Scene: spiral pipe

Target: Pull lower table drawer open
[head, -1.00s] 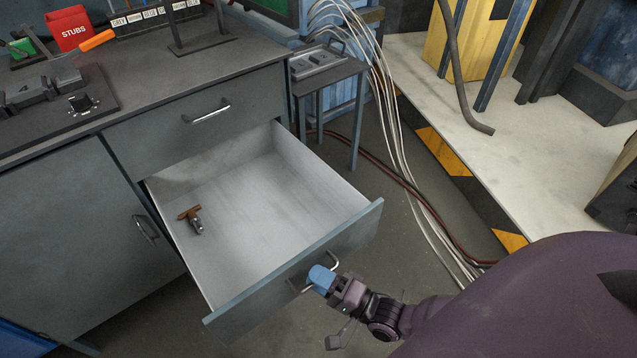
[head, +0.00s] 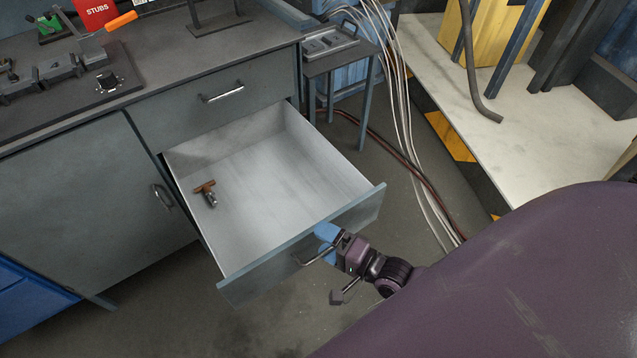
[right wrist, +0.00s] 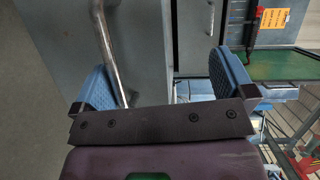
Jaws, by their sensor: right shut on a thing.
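The lower table drawer (head: 270,170) stands well out from the grey cabinet, its pale inside showing. Its metal handle (head: 313,257) is on the blue-grey front (head: 250,285). My right gripper (head: 326,239) is at the right part of this handle and shut on it, its blue fingers at the top edge of the front. In the right wrist view the handle (right wrist: 106,42) runs between the fingers (right wrist: 165,82), close beside the left one. The fingers stand wide apart there, and the contact is partly hidden. My left gripper is out of view.
A small brown-and-metal T-shaped part (head: 207,193) lies in the drawer. The upper drawer (head: 215,105) is closed. A small side table (head: 335,60) and hanging cables (head: 410,150) stand to the right. Floor in front of the drawer is bare.

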